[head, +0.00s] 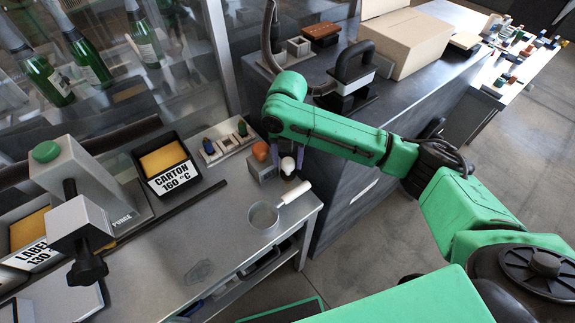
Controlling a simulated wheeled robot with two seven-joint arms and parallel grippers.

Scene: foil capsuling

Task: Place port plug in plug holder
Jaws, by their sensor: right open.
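My right gripper (287,155) points down at the right end of the bench, its two fingers apart. A small white round-topped piece (288,166) shows between or just behind the fingertips; I cannot tell whether they touch it. Beside it on the left, an orange-brown cap (261,151) sits on a grey block (264,172). A pale rack (228,152) farther left holds small dark, blue and green upright pieces. I cannot tell for sure which piece is the port plug or which stand is its holder. My left gripper is not in view.
A "CARTON 160 °C" box (167,162) and a "PURGE" unit (98,190) stand left. A cardboard box (405,43) is on the dark counter. The front middle of the bench is mostly clear.

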